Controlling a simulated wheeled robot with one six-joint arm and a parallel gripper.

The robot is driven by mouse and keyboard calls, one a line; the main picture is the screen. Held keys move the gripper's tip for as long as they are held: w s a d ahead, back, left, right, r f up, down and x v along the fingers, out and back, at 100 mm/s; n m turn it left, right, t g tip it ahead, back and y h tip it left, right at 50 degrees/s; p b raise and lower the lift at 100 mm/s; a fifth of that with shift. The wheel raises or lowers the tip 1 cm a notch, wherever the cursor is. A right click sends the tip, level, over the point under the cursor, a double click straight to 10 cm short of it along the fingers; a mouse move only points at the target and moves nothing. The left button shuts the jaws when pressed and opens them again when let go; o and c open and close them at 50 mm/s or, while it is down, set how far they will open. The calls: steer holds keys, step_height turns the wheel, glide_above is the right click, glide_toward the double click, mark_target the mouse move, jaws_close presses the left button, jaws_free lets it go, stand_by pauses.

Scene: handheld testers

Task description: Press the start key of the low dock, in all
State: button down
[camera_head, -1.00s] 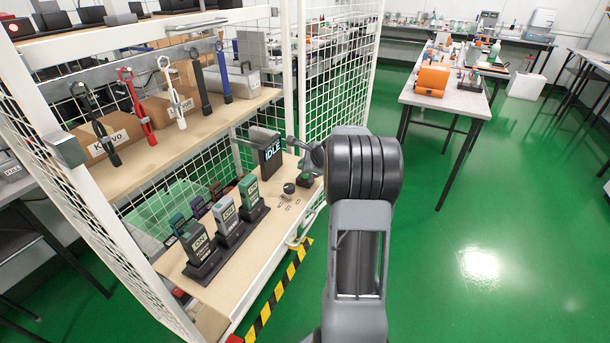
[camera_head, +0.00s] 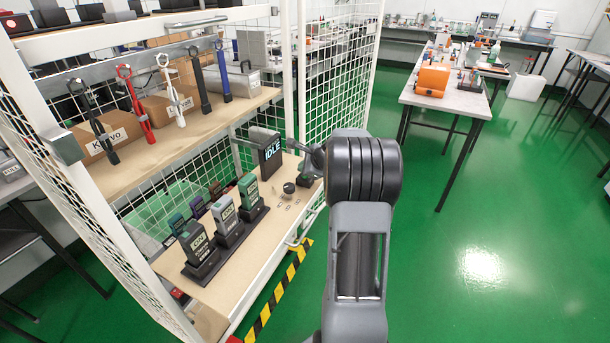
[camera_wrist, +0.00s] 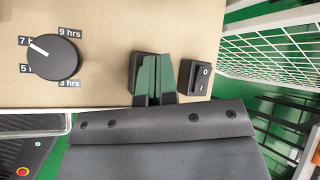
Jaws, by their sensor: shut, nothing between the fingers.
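The low dock is on the lower shelf, with an upright IDLE display (camera_head: 272,153) and a black dial (camera_head: 289,188). The dial (camera_wrist: 53,57) shows hour marks in the wrist view, its pointer near 7. A dark key block (camera_wrist: 137,66) stands right of the dial. My gripper (camera_wrist: 155,76) is shut and empty, its green-tinted fingertips in front of that block, covering most of it. I cannot tell whether they touch the key. A black rocker switch (camera_wrist: 194,78) marked O and I is just right of the fingers.
Several testers (camera_head: 226,214) stand in dark cradles left of the dial. The upper shelf (camera_head: 150,160) holds boxes and hanging tools above. A white mesh side wall (camera_head: 335,75) closes the rack at the right. Green floor is open at right.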

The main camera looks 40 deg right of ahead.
steer(key=shift+f, duration=0.3)
steer(key=shift+r, duration=0.15)
stand_by(0.5)
steer(key=shift+r+p, duration=0.6)
steer(key=shift+r, duration=0.15)
steer(key=shift+r, duration=0.1)
step_height(320, 180, up, 5)
steer(key=p, duration=0.4)
stand_by(0.7)
